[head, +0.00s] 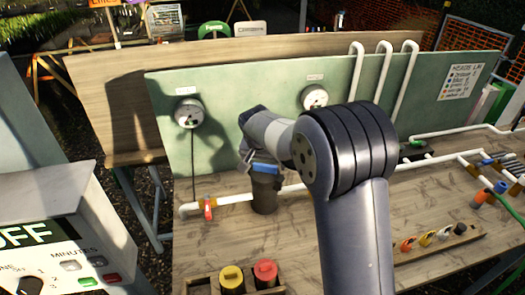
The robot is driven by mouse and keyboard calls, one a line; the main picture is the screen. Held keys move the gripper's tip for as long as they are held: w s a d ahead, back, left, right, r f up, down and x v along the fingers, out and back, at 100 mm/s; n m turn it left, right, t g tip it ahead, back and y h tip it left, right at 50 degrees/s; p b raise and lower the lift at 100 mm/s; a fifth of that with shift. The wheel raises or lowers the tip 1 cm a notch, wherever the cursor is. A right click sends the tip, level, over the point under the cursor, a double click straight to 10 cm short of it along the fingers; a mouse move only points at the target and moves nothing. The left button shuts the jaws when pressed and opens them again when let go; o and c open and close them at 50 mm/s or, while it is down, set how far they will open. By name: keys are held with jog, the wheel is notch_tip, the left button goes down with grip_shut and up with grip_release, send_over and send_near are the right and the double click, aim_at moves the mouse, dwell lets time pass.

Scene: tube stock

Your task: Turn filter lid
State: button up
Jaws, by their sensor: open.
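The filter (265,198) is a dark upright cylinder set in the white pipe line on the wooden bench. A blue band (264,169) shows at its top, which looks like the lid, though it could be part of my gripper. My gripper (260,160) is over the filter's top and points down at it. It is open, with its fingers close around or just above the top; I cannot tell whether they touch. My own arm hides the pipe to the right of the filter and part of the gripper.
A red-handled valve (208,208) sits in the pipe left of the filter. A green panel (230,95) with two round gauges stands behind. A yellow-capped jar (231,278) and a red-capped jar (265,274) stand in front. A control box (65,245) reading OFF is at left.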

jog(key=shift+x, duration=1.05)
jog(key=shift+c, duration=0.6)
jog(key=c, duration=1)
jog(key=shift+a+f+m+h+b, duration=0.15)
jog(key=shift+m+h+b, duration=0.5)
jog(key=shift+m, duration=0.65)
jog(key=shift+m+g+h, duration=0.25)
jog(key=shift+m+g, duration=0.15)
jog(key=shift+m, duration=0.5)
jog(key=o, duration=1.1)
jog(key=shift+r+b, duration=0.2)
jog(key=shift+b, duration=0.1)
